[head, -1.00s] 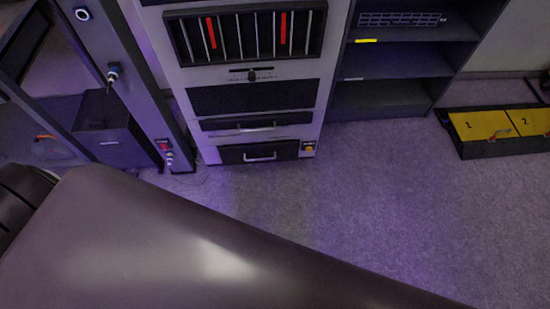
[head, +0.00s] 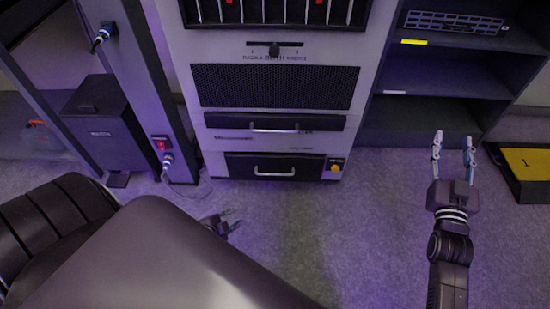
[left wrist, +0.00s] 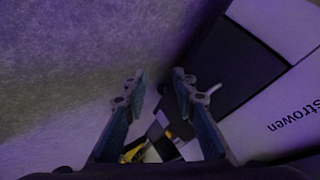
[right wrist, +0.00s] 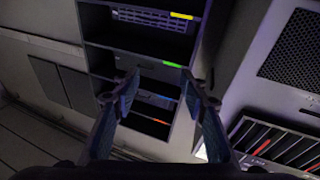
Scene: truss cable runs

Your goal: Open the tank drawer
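Two closed dark drawers sit in the lower part of the light cabinet: an upper one (head: 225,121) and a lower one (head: 240,167), each with a silver bar handle. I cannot read which is labelled as the tank drawer. My left gripper (head: 234,219) is low, in front of and below the lower drawer, partly hidden by my own arm. In the left wrist view (left wrist: 160,85) its fingers are apart and empty, beside a dark panel and a pale panel. My right gripper (head: 453,152) is raised right of the cabinet, open and empty; it also shows in the right wrist view (right wrist: 163,87).
A yellow button (head: 335,166) is right of the lower drawer. A dark shelf unit (head: 420,120) stands right of the cabinet. A dark bin (head: 105,125) and a post (head: 135,70) with cables stand left. A yellow-panelled box (head: 525,175) lies far right. The floor in front is clear.

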